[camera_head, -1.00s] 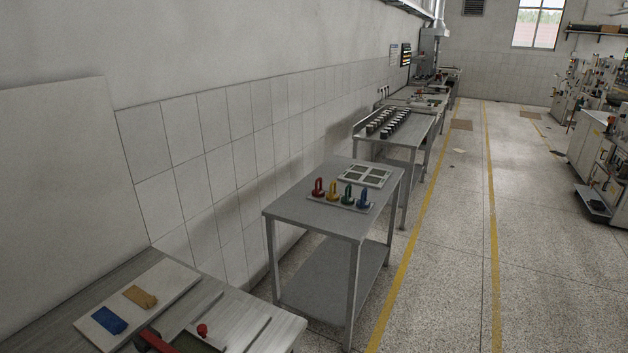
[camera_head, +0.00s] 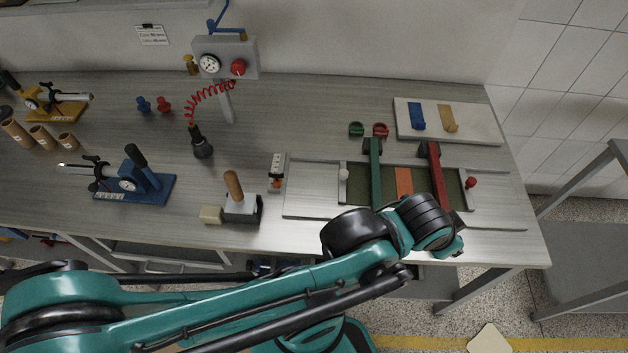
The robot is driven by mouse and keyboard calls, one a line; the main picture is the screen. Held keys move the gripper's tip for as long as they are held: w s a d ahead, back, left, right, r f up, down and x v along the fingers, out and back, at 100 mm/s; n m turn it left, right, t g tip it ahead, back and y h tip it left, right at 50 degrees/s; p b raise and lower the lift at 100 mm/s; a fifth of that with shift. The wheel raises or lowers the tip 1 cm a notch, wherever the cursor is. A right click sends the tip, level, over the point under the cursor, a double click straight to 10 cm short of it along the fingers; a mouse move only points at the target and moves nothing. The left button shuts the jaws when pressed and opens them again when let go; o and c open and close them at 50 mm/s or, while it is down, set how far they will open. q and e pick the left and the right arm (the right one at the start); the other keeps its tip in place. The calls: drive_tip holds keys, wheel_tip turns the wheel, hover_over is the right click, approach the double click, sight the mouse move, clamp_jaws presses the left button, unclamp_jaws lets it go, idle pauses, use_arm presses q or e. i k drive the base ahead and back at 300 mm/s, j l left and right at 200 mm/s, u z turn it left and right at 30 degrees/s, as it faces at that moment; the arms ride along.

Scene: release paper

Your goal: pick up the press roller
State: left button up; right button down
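A tool with an upright wooden handle (camera_head: 233,186) stands in a dark holder (camera_head: 243,210) near the front edge of the bench, left of the middle. It may be the press roller, but I cannot see a roller on it clearly. My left arm reaches in from the left across the front of the bench, its bent joint in front of the jig. I see no fingers of my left gripper. My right gripper is not in view.
The bench (camera_head: 330,110) holds a jig tray (camera_head: 310,202) with green (camera_head: 375,165) and red (camera_head: 437,175) bars. A white board (camera_head: 480,128) carries blue and tan pieces. A gauge stand (camera_head: 235,58) and blue fixture (camera_head: 150,190) stand left. A grey table is at right.

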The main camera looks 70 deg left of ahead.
sight(238, 202)
drive_tip(key=u, duration=3.1)
drive_tip(key=z, duration=1.7)
drive_tip(key=u, duration=1.7)
drive_tip(key=j+z, duration=0.15)
drive_tip(key=z, duration=0.3)
drive_tip(key=j+z, duration=0.2)
drive_tip(key=z, duration=0.25)
drive_tip(key=k+j+z, duration=0.1)
drive_tip(key=z, duration=0.3)
